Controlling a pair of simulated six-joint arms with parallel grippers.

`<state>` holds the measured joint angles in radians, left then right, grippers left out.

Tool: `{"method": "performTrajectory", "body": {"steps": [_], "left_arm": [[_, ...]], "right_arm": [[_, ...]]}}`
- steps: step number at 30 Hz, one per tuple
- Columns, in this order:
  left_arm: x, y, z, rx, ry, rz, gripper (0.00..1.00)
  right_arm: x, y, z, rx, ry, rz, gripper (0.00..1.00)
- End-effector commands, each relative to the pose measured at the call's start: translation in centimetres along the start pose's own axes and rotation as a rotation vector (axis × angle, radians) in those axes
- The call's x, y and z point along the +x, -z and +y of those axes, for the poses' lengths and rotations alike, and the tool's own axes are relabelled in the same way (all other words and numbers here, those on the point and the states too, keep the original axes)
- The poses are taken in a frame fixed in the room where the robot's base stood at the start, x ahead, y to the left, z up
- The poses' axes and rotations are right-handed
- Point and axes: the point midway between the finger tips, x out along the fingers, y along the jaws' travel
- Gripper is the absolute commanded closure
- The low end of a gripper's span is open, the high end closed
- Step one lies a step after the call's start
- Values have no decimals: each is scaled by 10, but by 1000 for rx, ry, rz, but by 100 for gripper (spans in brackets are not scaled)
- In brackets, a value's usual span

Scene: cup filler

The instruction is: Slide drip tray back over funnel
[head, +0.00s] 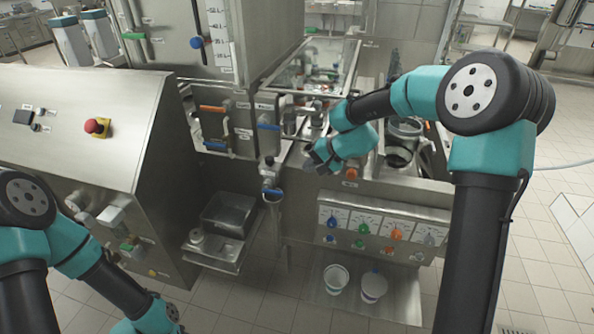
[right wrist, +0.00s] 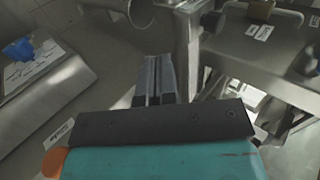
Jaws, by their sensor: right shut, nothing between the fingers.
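A funnel-like opening (head: 273,200) sits below the tap, atop a vertical pipe. I cannot tell for certain which metal piece is the drip tray; part of the area by the gripper is hidden by my arm. My left gripper (head: 172,311) is low at the bottom left, and its fingers are too unclear to read.
A square metal basin (head: 228,213) and a small shelf stand left of the pipe. Two white cups (head: 336,278) (head: 373,286) stand on a lower platform. A dial panel (head: 385,224) is above them. The cabinet with a red button (head: 97,126) is at left.

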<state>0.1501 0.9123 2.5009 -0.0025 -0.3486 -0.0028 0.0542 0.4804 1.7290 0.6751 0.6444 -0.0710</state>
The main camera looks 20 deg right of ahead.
Motion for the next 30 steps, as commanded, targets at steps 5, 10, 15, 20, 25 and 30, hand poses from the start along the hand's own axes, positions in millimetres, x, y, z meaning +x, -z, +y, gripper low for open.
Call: {"method": "performTrajectory", "body": {"steps": [5, 10, 15, 20, 25, 30], "left_arm": [[0, 0, 0, 0, 0, 0, 57], [0, 0, 0, 0, 0, 0, 57], [0, 0, 0, 0, 0, 0, 57], [0, 0, 0, 0, 0, 0, 57], [0, 0, 0, 0, 0, 0, 57], [0, 0, 0, 0, 0, 0, 57]], "right_arm": [[-32, 1, 0, 1, 0, 3, 100], [-46, 0, 0, 0, -1, 0, 100], [-49, 0, 0, 0, -1, 0, 100], [-49, 0, 0, 0, -1, 0, 100], [-49, 0, 0, 0, -1, 0, 100], [-39, -3, 12, 5, -24, -3, 100]]}}
